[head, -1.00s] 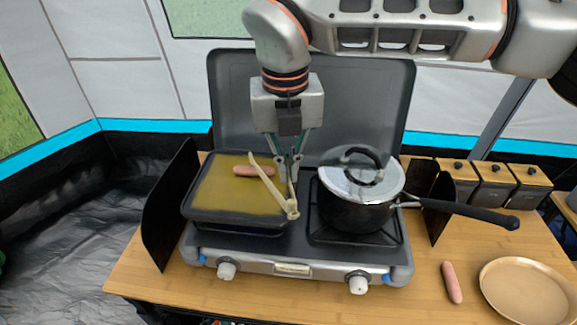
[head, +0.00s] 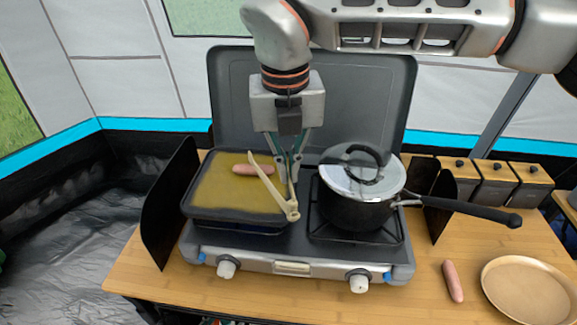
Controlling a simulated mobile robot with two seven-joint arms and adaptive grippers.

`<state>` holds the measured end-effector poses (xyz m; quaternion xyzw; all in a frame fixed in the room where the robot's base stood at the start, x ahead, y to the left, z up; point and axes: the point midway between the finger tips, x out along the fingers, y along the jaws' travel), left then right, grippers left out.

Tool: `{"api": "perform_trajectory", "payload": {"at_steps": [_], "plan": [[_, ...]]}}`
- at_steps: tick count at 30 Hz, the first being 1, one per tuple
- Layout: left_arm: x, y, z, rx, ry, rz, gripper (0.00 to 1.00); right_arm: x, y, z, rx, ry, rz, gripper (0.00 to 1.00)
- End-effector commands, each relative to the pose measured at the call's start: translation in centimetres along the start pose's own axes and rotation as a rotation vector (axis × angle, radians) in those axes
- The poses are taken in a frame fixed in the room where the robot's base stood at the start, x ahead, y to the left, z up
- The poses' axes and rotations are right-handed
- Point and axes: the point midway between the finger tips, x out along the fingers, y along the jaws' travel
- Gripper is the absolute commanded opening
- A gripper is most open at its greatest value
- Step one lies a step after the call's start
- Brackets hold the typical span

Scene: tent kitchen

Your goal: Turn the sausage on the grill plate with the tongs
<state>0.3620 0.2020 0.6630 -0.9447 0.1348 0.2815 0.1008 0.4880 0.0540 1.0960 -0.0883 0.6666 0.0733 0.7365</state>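A pink sausage (head: 252,169) lies on the yellowish grill plate (head: 215,208) on the left burner of the camp stove. Wooden tongs (head: 271,188) slant over the plate's right side, their upper-left end close to the sausage's right end. I cannot tell whether they touch it. My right gripper (head: 291,176) comes down from above, with its fingers around the tongs near the plate's right edge. It looks shut on them. My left gripper is not in view.
A lidded pot (head: 360,190) stands on the right burner, its handle pointing right. A second sausage (head: 452,281) and a round tan plate (head: 526,291) lie on the table's right. Dark windscreens (head: 168,206) flank the stove. Several canisters (head: 490,183) stand behind right.

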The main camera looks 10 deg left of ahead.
Motion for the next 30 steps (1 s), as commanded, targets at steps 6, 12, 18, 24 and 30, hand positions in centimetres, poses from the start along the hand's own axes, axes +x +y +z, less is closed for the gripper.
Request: {"api": "perform_trajectory", "payload": {"at_steps": [6,12,18,24,30], "plan": [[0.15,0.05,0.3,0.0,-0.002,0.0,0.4,0.05,0.09,-0.52,-0.002,0.004,0.0,0.0],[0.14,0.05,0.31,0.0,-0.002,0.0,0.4,0.0,0.09,-0.52,-0.001,0.004,0.0,0.0],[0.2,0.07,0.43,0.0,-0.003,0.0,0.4,-0.02,0.11,-0.66,-0.002,0.004,0.0,0.0],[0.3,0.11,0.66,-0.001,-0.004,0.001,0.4,-0.15,0.17,-1.04,-0.002,0.003,0.0,0.0],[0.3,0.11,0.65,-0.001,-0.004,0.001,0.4,-0.22,0.18,-1.07,-0.002,0.003,0.0,0.0]]}}
